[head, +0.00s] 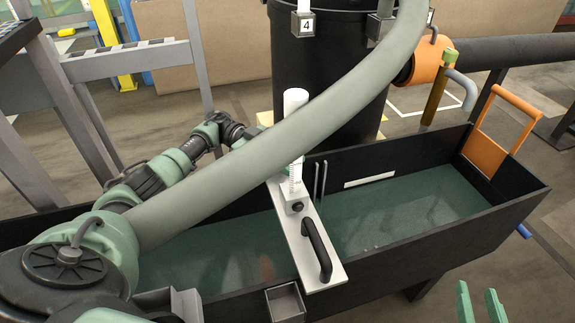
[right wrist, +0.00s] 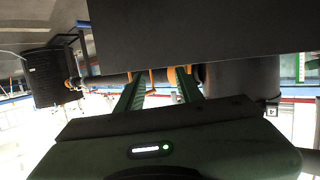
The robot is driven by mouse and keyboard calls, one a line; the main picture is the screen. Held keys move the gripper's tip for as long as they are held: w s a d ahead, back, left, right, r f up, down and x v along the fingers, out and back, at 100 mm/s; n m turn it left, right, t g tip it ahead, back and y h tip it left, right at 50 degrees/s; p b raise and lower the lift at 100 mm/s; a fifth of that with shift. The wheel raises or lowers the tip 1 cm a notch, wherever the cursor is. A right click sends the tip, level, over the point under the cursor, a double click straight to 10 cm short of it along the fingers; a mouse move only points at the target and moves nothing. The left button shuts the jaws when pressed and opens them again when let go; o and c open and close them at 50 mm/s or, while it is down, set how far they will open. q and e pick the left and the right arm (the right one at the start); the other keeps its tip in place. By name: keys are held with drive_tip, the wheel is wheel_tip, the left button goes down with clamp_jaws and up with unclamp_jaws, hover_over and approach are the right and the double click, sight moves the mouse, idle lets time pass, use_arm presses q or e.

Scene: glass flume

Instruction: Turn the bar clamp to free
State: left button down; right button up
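A white plate (head: 290,236) lies across the flume (head: 440,238), a long black trough with a green bottom. On the plate stand a white block with a small black knob (head: 297,207) and an upright white scale (head: 296,177). A curved black handle (head: 317,249) is in front of them. I cannot tell which part is the bar clamp, or its setting. A big link of my left arm passes in front of the scale's upper part. My right gripper (head: 480,298) is open and empty at the lower right, apart from the flume; its fingers also show in the right wrist view (right wrist: 160,88).
An orange frame (head: 502,120) stands at the flume's right end. A black tank (head: 325,80) stands behind the flume, with an orange-collared pipe (head: 500,50) at its right. A small open metal box (head: 285,301) hangs on the near wall.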

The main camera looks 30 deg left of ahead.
drive_tip(key=shift+w+a+r+t+y, duration=0.15)
drive_tip(key=shift+r+t, duration=0.1)
drive_tip(key=shift+r, duration=0.2)
drive_tip(key=shift+w+r+t+y, duration=0.15)
drive_tip(key=shift+r+t, duration=0.1)
drive_tip(key=shift+r, duration=0.15)
use_arm(q)
drive_tip(key=c, duration=1)
unclamp_jaws()
drive_tip(key=shift+o, duration=0.2)
drive_tip(key=shift+r, duration=0.15)
